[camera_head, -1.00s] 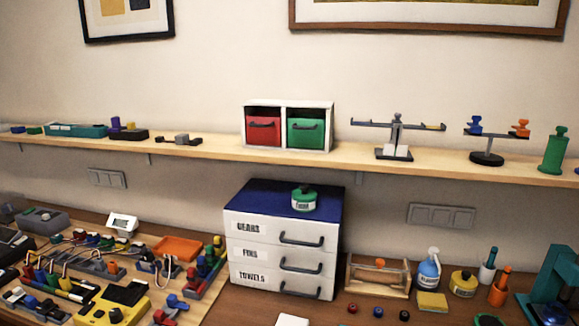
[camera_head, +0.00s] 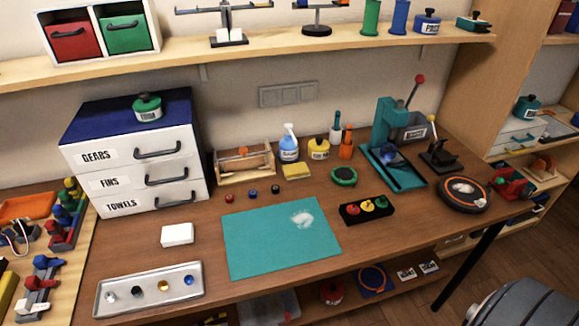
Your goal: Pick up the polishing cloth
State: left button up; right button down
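A small folded yellow square (camera_head: 296,171), which looks like the polishing cloth, lies flat on the workbench just in front of the blue spray bottle (camera_head: 289,143). Its label, if any, is too small to read. A yellow pot (camera_head: 319,148) stands behind it to the right. Nothing lies on top of the yellow square. Neither of my grippers shows in the head view.
A teal mat (camera_head: 270,248) with a white patch lies in front. A white block (camera_head: 177,235) and a metal tray (camera_head: 150,290) are at left. The drawer cabinet (camera_head: 135,160) stands back left, a wooden stand (camera_head: 244,166) beside the yellow square. A teal press (camera_head: 392,145) is at right.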

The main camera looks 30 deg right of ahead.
aim_at(294, 171)
jog(key=z, duration=1.7)
jog(key=i+l+u, duration=0.3)
jog(key=i, duration=0.15)
jog(key=i+l+u, duration=0.3)
jog(key=i, duration=0.15)
jog(key=i+j, duration=0.05)
jog(key=j, duration=0.05)
